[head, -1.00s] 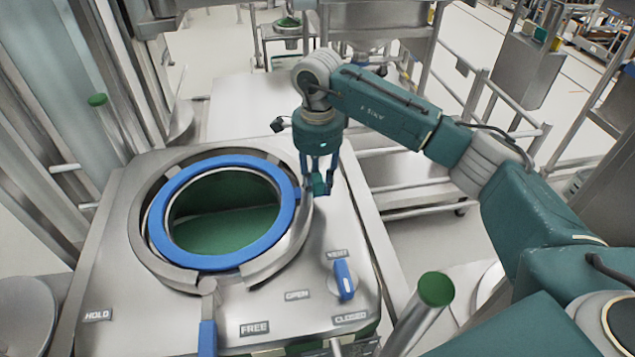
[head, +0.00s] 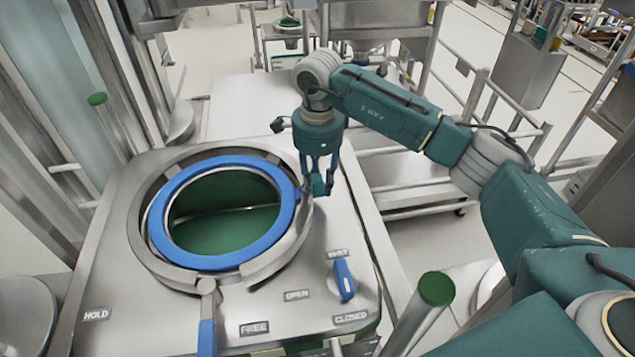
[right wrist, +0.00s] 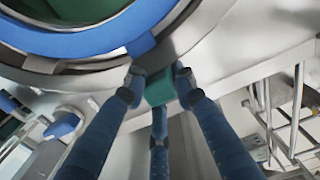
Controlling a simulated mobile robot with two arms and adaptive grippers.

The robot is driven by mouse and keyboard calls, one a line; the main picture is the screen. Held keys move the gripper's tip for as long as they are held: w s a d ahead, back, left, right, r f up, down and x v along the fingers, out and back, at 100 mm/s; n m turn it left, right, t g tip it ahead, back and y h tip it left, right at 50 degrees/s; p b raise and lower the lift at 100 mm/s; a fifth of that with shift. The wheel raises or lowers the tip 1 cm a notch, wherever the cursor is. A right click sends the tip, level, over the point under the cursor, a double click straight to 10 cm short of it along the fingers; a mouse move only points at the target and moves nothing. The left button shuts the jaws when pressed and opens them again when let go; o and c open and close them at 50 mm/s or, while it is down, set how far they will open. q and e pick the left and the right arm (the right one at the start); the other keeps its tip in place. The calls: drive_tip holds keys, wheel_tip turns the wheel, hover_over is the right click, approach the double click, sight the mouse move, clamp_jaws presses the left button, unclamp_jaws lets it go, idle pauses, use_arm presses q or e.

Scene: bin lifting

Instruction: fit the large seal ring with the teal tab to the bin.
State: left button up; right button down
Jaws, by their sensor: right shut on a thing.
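A large blue ring (head: 285,226) lies around the round bin mouth, inside a grey metal collar (head: 284,257). The green inside of the bin (head: 225,228) shows through it. My right gripper (head: 320,190) is at the collar's right side, pointing down, shut on the teal tab (head: 318,183). In the right wrist view the teal tab (right wrist: 159,88) sits between the fingertips, beside the collar and the blue ring (right wrist: 125,32). I cannot tell how the tab joins the ring. My left gripper is not in view.
The steel top plate carries labels and a blue knob (head: 344,281) at the right. A blue-handled lever (head: 207,335) is at the front of the collar. A green-capped post (head: 436,290) stands front right. Rails and a cart stand behind my right arm.

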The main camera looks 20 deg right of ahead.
drive_tip(key=c, duration=1.3)
unclamp_jaws()
drive_tip(key=shift+c, duration=0.2)
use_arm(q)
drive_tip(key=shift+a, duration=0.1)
use_arm(e)
drive_tip(key=shift+r, duration=0.1)
wheel_tip(320, 180, up, 12)
